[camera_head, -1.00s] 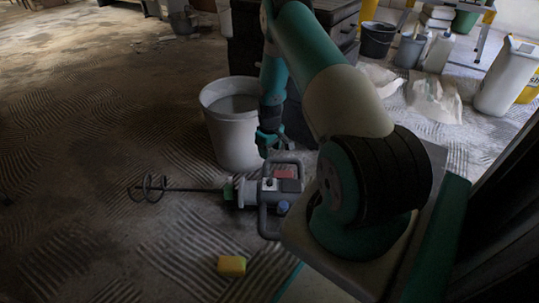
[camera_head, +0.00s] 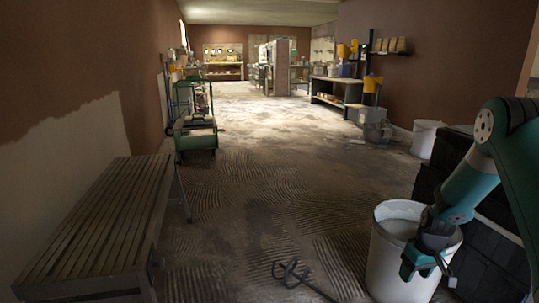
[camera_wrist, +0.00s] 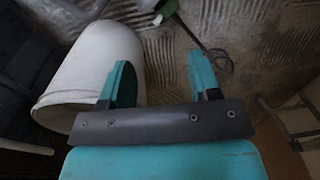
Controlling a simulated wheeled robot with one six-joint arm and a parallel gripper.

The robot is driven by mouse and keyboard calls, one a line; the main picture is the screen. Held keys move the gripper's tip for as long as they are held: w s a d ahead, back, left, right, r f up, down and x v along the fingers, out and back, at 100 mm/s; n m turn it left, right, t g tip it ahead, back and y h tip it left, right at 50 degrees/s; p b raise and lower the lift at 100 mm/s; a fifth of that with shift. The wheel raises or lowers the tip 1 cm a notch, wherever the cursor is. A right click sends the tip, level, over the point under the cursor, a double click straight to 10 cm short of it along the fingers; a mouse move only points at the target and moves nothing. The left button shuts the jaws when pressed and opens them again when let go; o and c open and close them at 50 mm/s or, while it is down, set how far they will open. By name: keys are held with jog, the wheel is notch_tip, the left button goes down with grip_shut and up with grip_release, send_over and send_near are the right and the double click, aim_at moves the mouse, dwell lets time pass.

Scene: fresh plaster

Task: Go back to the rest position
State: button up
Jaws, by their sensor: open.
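My gripper (camera_head: 424,262) is at the lower right of the head view, in front of the white bucket (camera_head: 384,268). In the wrist view my gripper (camera_wrist: 161,84) shows two teal fingers spread apart with nothing between them. The bucket (camera_wrist: 97,72) is to the left of the fingers there. The paddle mixer's whisk (camera_head: 291,270) lies on the floor left of the bucket. Its shaft also shows in the wrist view (camera_wrist: 186,27), beyond the fingers.
A slatted bench (camera_head: 100,215) stands at the left, and a green cart (camera_head: 195,125) stands behind it. A dark cabinet (camera_head: 447,165) is at the right. A workbench (camera_head: 338,92) is farther back. The ridged floor in the middle is clear.

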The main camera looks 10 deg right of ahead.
jog(key=s+a+r+n+y, duration=0.2)
jog(key=s+a+r+n, duration=0.1)
jog(key=a+r, duration=1.7)
jog(key=s+a+r+n+y, duration=0.1)
jog(key=s+a+r, duration=0.2)
jog(key=s+a, duration=0.35)
jog(key=s+a+r+n, duration=0.2)
jog(key=s+a+r, duration=0.1)
jog(key=s, duration=0.6)
jog(key=s+a+r+n+y, duration=0.1)
jog(key=s+a+r, duration=0.35)
jog(key=s, duration=0.25)
notch_tip(320, 180, up, 35)
jog(key=p, duration=3.6)
jog(key=shift+w+g, duration=0.3)
jog(key=shift+w, duration=0.05)
jog(key=shift+a, duration=0.1)
